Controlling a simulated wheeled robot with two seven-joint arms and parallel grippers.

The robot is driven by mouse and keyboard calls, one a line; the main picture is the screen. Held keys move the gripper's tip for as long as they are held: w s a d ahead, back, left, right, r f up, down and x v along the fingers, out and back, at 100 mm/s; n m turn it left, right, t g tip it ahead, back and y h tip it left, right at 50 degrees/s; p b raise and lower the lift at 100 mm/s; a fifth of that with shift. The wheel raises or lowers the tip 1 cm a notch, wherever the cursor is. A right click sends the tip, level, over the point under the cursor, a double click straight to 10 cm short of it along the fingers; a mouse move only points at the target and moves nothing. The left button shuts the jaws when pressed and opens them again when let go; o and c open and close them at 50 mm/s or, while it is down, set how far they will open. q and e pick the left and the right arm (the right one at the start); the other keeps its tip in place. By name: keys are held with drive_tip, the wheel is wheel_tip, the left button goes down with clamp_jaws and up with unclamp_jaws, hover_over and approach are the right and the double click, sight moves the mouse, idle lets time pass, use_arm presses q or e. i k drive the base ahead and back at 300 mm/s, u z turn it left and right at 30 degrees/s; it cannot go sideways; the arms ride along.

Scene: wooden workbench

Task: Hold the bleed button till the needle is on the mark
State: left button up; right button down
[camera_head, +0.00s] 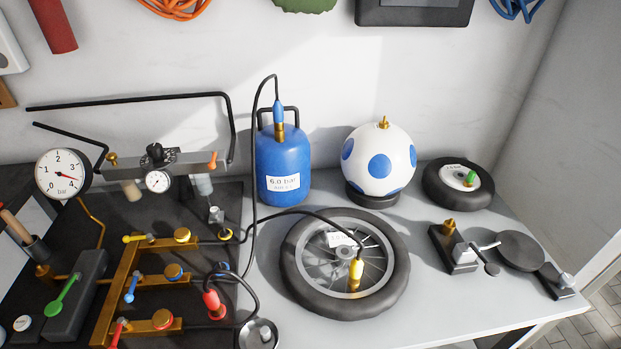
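A round white gauge (62,174) marked in bar stands at the left; its red needle points right, just below the 3. I cannot make out a separate target mark on it. A smaller dial (158,181) sits on the grey bar behind. No part is clearly labelled as the bleed button. A brass manifold (128,290) carries yellow, blue and red levers, with round knobs on its branches. A white round button (22,323) is at the lower left. Neither of my grippers is in view.
A blue 6.0 bar tank (284,165), a spoked wheel (300,283) with a yellow hose connector (356,269), a blue-spotted ball (361,160) and a small wheel (483,186) stand on the bench. A foot-pump-like device (452,252) is at right. Black hoses cross the middle.

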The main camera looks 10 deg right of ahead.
sight(23, 323)
drive_tip(key=u, duration=0.45)
drive_tip(key=k, duration=1.15)
drive_tip(key=u, duration=1.05)
drive_tip(key=i, duration=1.25)
drive_tip(key=z, duration=0.65)
